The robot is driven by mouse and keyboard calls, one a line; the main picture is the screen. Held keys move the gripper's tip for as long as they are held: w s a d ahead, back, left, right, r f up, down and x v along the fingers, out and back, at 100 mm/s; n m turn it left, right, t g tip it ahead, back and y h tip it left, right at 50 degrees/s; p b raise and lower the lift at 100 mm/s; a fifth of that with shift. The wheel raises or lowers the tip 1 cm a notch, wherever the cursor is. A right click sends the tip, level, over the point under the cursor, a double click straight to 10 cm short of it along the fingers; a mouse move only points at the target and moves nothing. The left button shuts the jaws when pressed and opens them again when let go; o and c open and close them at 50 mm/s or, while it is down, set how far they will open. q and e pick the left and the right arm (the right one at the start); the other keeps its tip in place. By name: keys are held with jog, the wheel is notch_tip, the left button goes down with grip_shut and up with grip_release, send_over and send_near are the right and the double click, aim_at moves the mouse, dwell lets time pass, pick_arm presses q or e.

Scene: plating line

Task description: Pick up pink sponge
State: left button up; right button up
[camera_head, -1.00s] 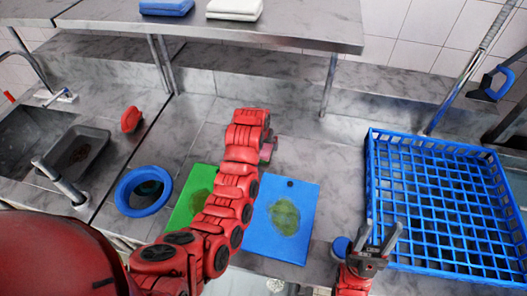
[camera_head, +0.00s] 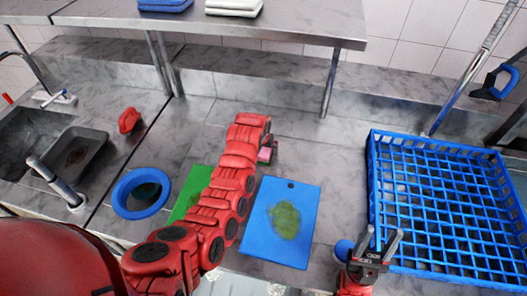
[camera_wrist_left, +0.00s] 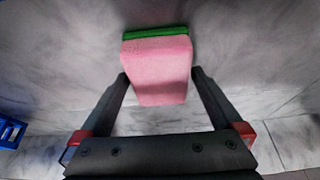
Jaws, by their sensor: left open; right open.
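The pink sponge (camera_wrist_left: 158,70) with a green layer along its far edge lies on the grey counter in the left wrist view. My left gripper (camera_wrist_left: 158,82) is open, with its two fingers on either side of the near part of the sponge. I cannot tell whether the fingers touch it. In the head view only a small part of the sponge (camera_head: 265,155) shows beside the end of my left arm. My right gripper (camera_head: 383,243) is open and empty at the lower right, near the blue rack.
A blue board (camera_head: 262,232) and a partly hidden green board (camera_head: 183,205) lie on the counter. A large blue rack (camera_head: 372,190) stands at right. A blue ring (camera_head: 122,190), a red item (camera_head: 129,119) and a sink (camera_head: 25,130) are at left. A shelf (camera_head: 285,30) runs above.

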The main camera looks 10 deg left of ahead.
pick_arm(q)
jog(key=shift+f+b, duration=0.25)
jog(key=shift+b, duration=0.05)
jog(key=shift+c, duration=0.3)
jog(key=c, duration=1.1)
